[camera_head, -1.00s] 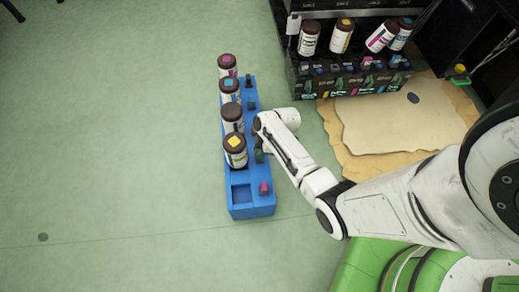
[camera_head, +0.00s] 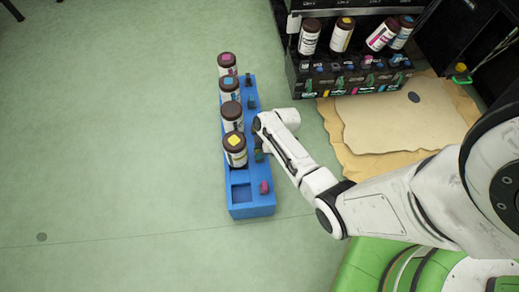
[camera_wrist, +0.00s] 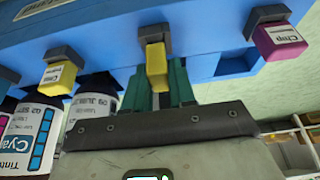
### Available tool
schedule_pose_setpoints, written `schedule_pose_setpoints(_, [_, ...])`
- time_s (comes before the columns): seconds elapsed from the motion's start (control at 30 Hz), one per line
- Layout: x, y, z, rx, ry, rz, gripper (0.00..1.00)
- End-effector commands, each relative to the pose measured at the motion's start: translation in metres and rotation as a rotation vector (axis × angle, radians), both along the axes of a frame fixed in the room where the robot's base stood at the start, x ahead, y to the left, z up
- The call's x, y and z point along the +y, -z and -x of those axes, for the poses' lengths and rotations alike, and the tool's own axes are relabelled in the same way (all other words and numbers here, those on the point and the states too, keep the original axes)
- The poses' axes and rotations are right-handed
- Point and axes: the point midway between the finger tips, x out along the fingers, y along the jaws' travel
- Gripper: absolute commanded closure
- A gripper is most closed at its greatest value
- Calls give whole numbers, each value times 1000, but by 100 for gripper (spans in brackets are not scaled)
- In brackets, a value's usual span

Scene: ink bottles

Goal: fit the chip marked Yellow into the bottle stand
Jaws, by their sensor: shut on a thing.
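The blue bottle stand (camera_head: 243,211) lies on the green floor in the head view, and its side shows across the wrist view (camera_wrist: 205,30). My gripper (camera_wrist: 160,85) has its green fingers shut on a yellow chip (camera_wrist: 157,68) with a dark grey end. That dark end is up against the stand's side; I cannot tell whether it is seated. The held chip's marking is not readable. In the head view only a bit of my gripper (camera_head: 259,155) shows at the stand's right side, beside the bottle with the yellow-marked cap (camera_head: 235,150).
A magenta chip (camera_wrist: 281,40) and another yellow-sided chip (camera_wrist: 60,76) are on the stand to either side. Several bottles stand in it, with one empty square slot (camera_head: 241,193). A black rack with bottles (camera_head: 352,82) is at the top right. Floor left of the stand is clear.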

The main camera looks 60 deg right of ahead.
Motion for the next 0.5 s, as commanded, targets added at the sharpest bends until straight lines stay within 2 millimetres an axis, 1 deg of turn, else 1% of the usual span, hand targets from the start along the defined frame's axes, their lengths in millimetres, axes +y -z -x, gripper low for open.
schedule_pose_setpoints(0.2, [0,7,0,0,0,0,100])
schedule_pose_setpoints(0.5, [0,7,0,0,0,0,100])
